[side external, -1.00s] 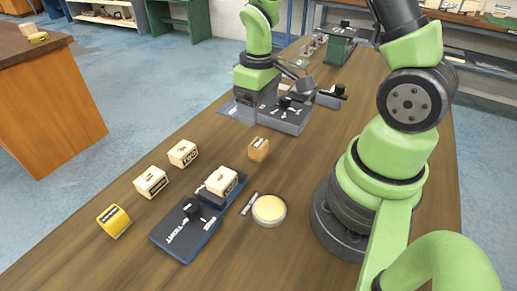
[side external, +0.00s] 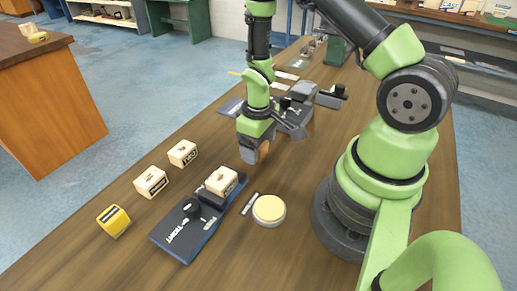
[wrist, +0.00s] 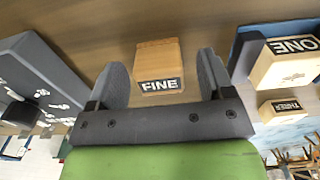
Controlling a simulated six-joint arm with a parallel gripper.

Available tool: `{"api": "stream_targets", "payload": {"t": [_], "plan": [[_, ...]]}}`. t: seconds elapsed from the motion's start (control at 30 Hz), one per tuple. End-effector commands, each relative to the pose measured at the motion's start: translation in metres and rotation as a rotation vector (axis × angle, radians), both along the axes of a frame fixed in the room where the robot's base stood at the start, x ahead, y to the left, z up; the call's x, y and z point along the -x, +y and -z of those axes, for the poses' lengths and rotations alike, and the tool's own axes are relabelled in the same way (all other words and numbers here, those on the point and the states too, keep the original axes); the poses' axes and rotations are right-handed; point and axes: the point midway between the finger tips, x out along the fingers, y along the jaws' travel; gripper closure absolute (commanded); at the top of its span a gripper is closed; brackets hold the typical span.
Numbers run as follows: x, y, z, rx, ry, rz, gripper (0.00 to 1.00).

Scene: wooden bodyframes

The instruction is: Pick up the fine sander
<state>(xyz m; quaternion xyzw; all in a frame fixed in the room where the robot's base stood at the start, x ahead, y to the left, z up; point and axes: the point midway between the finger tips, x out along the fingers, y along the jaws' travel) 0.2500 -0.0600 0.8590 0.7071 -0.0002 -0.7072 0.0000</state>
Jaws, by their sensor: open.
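The fine sander is a small brown wooden block (wrist: 158,56) with a black "FINE" label, standing on the wooden table. In the wrist view it lies between the two dark fingers of my gripper (wrist: 163,68). A gap shows on both sides, so the fingers are apart from it. In the side external view my open gripper (side external: 254,149) points down over the sander (side external: 265,150), which is mostly hidden behind it. How far the fingers reach down beside the block is hard to tell.
A blue and grey fixture (side external: 180,243) holds a pale block (side external: 221,181) nearby. Two pale blocks (side external: 183,153) (side external: 151,181) and a yellow block (side external: 114,221) stand to the left. A round cream-topped disc (side external: 269,209) lies right. A grey machine (side external: 297,108) stands behind.

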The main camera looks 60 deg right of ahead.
Motion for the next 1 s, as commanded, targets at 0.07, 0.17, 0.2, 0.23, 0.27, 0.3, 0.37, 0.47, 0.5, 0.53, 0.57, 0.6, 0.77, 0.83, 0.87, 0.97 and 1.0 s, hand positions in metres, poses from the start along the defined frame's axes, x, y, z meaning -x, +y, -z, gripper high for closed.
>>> {"api": "stream_targets", "payload": {"t": [0.07,0.17,0.2,0.23,0.27,0.3,0.37,0.47,0.5,0.53,0.57,0.6,0.77,0.83,0.87,0.97,1.0], "plan": [[0.000,0.000,0.001,0.000,-0.001,0.000,0.26],[0.000,0.000,0.001,0.000,-0.001,0.000,0.26],[0.000,0.000,0.001,0.000,-0.001,0.000,0.26],[0.000,0.000,0.001,0.000,-0.001,0.000,0.30],[0.000,0.000,0.001,0.000,-0.001,0.000,0.37],[0.000,0.000,0.001,0.000,-0.001,0.000,0.46],[0.000,0.000,0.001,0.000,0.000,0.000,0.60],[0.000,0.000,0.001,0.000,0.000,0.000,0.79],[0.000,0.000,0.001,0.000,0.000,0.000,0.79],[0.000,0.000,0.000,0.000,0.000,0.000,0.79],[0.000,0.000,0.000,0.000,0.000,0.000,0.79],[0.000,0.000,0.000,0.000,0.000,0.000,0.79],[0.000,0.000,-0.001,0.000,-0.001,0.000,0.79],[0.000,0.000,-0.004,0.000,-0.001,0.000,0.79],[-0.001,0.000,-0.006,0.000,-0.002,0.000,0.79],[-0.001,0.000,-0.016,0.001,-0.004,-0.001,0.79],[-0.001,0.000,-0.021,0.001,-0.004,-0.001,0.79]]}}
